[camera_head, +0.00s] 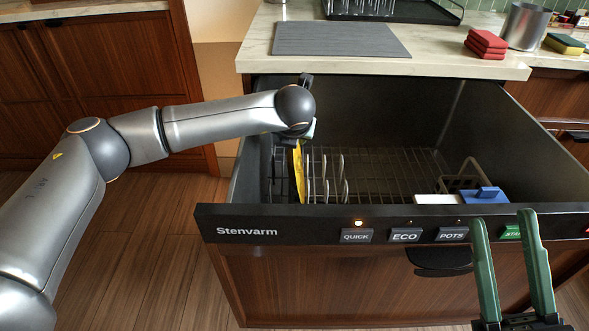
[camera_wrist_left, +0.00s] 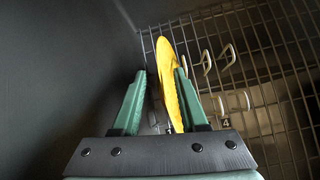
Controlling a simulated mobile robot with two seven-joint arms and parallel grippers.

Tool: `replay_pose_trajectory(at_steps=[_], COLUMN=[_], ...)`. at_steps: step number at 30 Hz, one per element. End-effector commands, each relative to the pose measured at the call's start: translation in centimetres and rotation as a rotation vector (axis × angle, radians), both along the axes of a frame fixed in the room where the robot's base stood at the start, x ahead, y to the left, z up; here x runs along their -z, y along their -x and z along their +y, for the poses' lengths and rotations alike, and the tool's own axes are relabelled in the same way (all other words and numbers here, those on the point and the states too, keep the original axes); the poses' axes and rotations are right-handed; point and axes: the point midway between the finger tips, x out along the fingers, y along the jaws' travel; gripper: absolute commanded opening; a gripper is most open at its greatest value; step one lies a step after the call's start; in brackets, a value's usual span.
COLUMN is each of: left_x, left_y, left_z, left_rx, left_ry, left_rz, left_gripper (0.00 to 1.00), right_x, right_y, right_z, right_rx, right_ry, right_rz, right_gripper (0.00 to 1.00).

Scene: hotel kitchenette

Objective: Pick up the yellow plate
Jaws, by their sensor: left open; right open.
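The yellow plate (camera_head: 299,172) stands on edge in the rack at the left end of the open dishwasher drawer. It also shows in the left wrist view (camera_wrist_left: 169,80), seen nearly edge-on. My left gripper (camera_wrist_left: 160,75) is open and points down into the drawer. The plate's edge lies between its two fingers, closer to the right finger; whether they touch is unclear. In the head view the left gripper is mostly hidden behind its own wrist. My right gripper (camera_head: 502,218) is open and empty in front of the drawer's right part.
The wire rack (camera_head: 380,170) has several white prongs right of the plate. A blue-and-white item (camera_head: 485,195) sits at the drawer's right. The drawer front (camera_head: 290,222) and dark left wall border the left arm.

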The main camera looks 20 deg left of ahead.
Motion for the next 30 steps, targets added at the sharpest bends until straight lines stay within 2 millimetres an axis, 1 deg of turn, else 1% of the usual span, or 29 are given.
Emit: replay_pose_trajectory(at_steps=[1,3,10,21,30], left_x=[0.48,0.72,0.74,0.71,0.69], left_y=[-0.3,-0.53,-0.59,-0.57,-0.59], left_z=[0.12,0.17,0.19,0.19,0.29], left_rx=[-0.001,0.001,0.001,0.001,-0.001], left_ry=[-0.001,-0.001,-0.001,-0.001,-0.002], left_rz=[0.001,0.0,0.0,0.0,0.0], left_gripper=[0.43,0.43,0.43,0.01,0.0], right_x=[0.18,0.22,0.16,0.12,0.1], right_y=[-0.01,-0.02,-0.02,0.0,0.01], right_z=[0.01,0.02,0.05,0.08,0.08], right_rx=[-0.001,-0.002,-0.003,-0.003,-0.004], right_ry=[-0.001,-0.001,0.0,0.0,0.001], right_rz=[0.002,0.002,0.001,-0.001,-0.002], right_gripper=[0.41,0.41,0.41,0.41,0.41])
